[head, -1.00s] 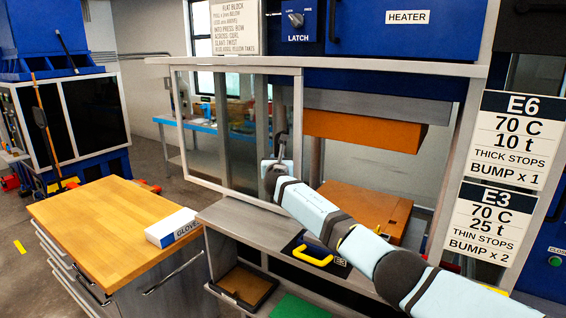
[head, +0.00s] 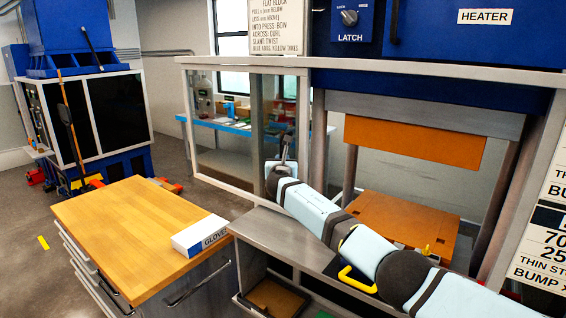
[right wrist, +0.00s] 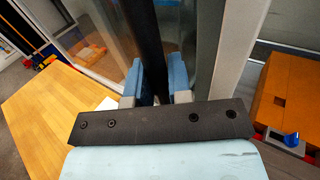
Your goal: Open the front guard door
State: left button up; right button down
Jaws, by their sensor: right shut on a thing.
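The front guard door (head: 187,120) is a clear panel in a light metal frame, at the left of the press front in the head view. It stands left of the press opening, and the orange platens show uncovered. My right gripper (head: 284,150) reaches across from the lower right to the door's right part. In the right wrist view, my right gripper's blue fingers (right wrist: 155,85) are shut on a dark upright bar, the door handle (right wrist: 148,35). The finger contact is partly hidden by the gripper body. My left gripper is in neither current view.
A wood-topped cabinet (head: 120,215) with a glove box (head: 200,236) stands front left. The orange lower platen (head: 400,220) and a yellow handle (head: 355,280) lie near my right arm. A blue machine (head: 90,110) stands back left. Grey floor shows between.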

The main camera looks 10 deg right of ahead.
jog(key=c, duration=1.1)
grip_release()
jog(key=shift+o, duration=0.2)
jog(key=v, duration=1.4)
jog(key=shift+w+d, duration=0.1)
